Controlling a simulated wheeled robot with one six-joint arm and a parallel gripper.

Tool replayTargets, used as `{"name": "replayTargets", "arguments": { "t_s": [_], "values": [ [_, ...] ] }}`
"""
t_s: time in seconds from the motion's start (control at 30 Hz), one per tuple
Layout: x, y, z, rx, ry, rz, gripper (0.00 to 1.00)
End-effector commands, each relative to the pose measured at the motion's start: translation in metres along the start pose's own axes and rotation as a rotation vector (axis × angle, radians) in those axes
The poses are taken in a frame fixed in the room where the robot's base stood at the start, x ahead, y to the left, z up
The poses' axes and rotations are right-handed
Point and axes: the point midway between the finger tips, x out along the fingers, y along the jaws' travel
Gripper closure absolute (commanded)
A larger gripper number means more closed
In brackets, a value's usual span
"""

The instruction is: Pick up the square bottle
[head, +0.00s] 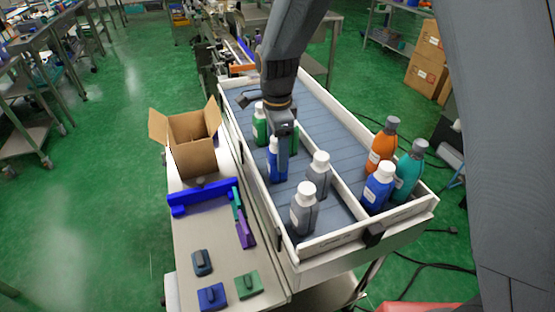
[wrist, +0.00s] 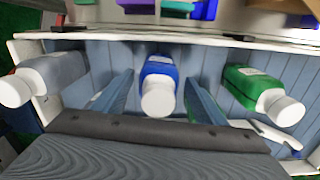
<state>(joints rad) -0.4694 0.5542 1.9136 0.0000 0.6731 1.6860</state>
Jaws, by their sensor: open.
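A blue bottle with a white cap (wrist: 160,75) stands between the two open fingers of my gripper (wrist: 160,102) in the wrist view, with a gap visible on each side. In the head view the same blue bottle (head: 275,168) is partly hidden by my gripper (head: 283,158), which reaches down into the left lane of the conveyor. The pictures do not clearly show which bottle is square. A grey bottle (wrist: 55,72) is to the left in the wrist view, and a green bottle (wrist: 250,83) to the right.
Two grey bottles (head: 303,212) stand nearer in the left lane, green ones (head: 260,127) farther back. The right lane holds an orange bottle (head: 380,150), a teal bottle (head: 408,175) and another blue bottle (head: 376,192). White rails (head: 325,238) edge the conveyor. An open carton (head: 192,148) stands left.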

Motion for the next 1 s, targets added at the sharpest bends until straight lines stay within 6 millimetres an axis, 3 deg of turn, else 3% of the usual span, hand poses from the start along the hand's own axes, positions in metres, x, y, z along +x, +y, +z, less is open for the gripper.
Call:
{"name": "replayTargets", "arguments": {
  "t_s": [0.23, 0.57, 0.9, 1.0],
  "values": [
    [0.030, 0.003, -0.001, 0.003, 0.000, 0.003, 0.34],
    [0.037, 0.003, -0.001, 0.002, 0.000, 0.001, 0.34],
    [0.037, 0.002, -0.001, 0.002, 0.000, 0.001, 0.88],
    [0.036, 0.002, -0.001, 0.002, 0.000, 0.000, 0.89]
  ]
}}
